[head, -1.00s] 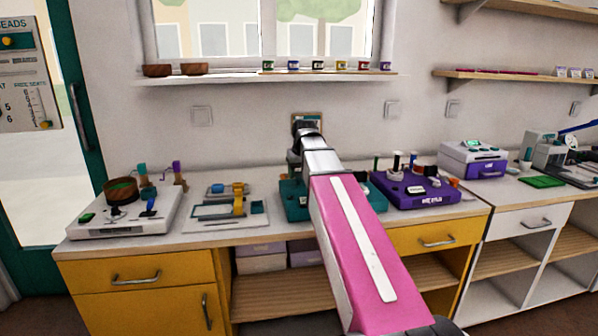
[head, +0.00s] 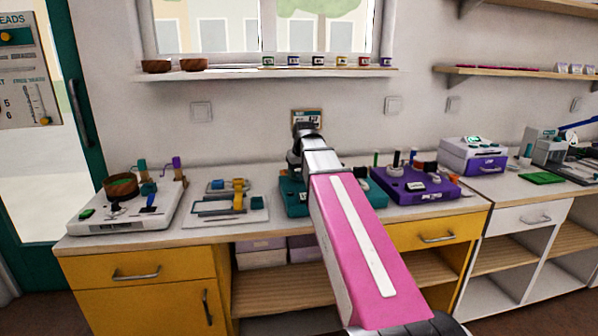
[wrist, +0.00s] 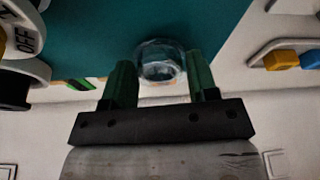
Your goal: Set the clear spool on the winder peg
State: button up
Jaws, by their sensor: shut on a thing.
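My gripper (wrist: 160,64) is shut on the clear spool (wrist: 161,55). In the wrist view, the see-through, rounded spool sits between its two green fingers. A teal board (wrist: 110,28) fills the background beyond them. In the head view, my pink and white arm reaches over the teal board (head: 291,197), and the fingers and spool are hidden or too small to make out. I cannot make out the winder peg for certain in either view. Whether the spool touches the board is unclear.
A purple board (head: 432,196) with upright pegs stands right of the teal one. At left are a flat tray board (head: 258,216) and a white board (head: 85,222) with a brown bowl (head: 121,186). The wrist view shows a dial marked OFF (wrist: 26,43) at left.

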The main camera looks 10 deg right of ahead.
jog(key=shift+f, duration=0.15)
jog(key=o, duration=1)
jog(key=shift+r, duration=3.55)
